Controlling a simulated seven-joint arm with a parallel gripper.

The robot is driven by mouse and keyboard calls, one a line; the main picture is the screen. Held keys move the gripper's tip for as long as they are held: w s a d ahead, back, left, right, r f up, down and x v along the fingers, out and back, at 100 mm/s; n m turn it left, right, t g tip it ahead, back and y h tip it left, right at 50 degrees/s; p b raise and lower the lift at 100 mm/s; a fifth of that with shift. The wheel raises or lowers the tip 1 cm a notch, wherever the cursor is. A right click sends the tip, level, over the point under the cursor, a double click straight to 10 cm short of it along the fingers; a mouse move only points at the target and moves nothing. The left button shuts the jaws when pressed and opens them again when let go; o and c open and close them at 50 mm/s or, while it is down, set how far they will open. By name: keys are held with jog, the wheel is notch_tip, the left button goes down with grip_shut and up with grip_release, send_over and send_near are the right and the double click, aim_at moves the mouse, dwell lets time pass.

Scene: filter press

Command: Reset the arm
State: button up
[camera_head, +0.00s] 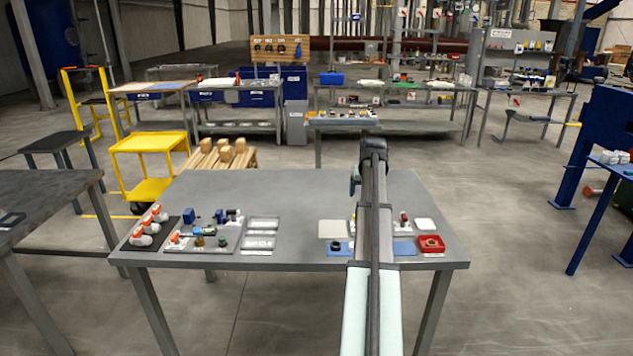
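My arm reaches forward from the bottom of the view, over the right half of the grey table (275,190). Its end, with my gripper (355,183), is near the table's far edge. The gripper is small and partly hidden by the arm, so its fingers cannot be made out. I see nothing clearly held. The arm hides part of the items on the table's right side.
On the table lie white-and-orange bottles (148,228), a tray of small parts (205,235), light plates (262,232) and a red box (431,244). A yellow cart (150,142) and pallet with blocks stand behind left. Blue machine frame (595,150) is right.

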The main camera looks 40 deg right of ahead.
jog(key=s+a+f+n+g+y, duration=0.2)
jog(key=s+a+f+n+g, duration=0.1)
jog(key=a+f, duration=1.85)
jog(key=s+a+f+n+g+y, duration=0.2)
jog(key=a+f+n+g+y, duration=0.1)
jog(key=a+f, duration=1.8)
jog(key=s+a+f+g, duration=0.1)
jog(key=s+a+f, duration=0.15)
jog(key=a, duration=0.25)
jog(key=s+a+f+n, duration=0.1)
jog(key=s+a+f, duration=0.1)
jog(key=s+a, duration=0.3)
jog(key=s+a+f+g, duration=0.1)
jog(key=s+a+f, duration=0.2)
jog(key=a, duration=0.3)
jog(key=s+a+f+n+g+h, duration=0.1)
jog(key=s+a+f, duration=0.2)
jog(key=s, duration=0.5)
jog(key=s+a+f+g, duration=0.1)
jog(key=s+a+f, duration=0.2)
jog(key=s+a, duration=0.3)
jog(key=s, duration=0.2)
jog(key=shift+s+n+h, duration=0.3)
jog(key=shift+n+h, duration=0.1)
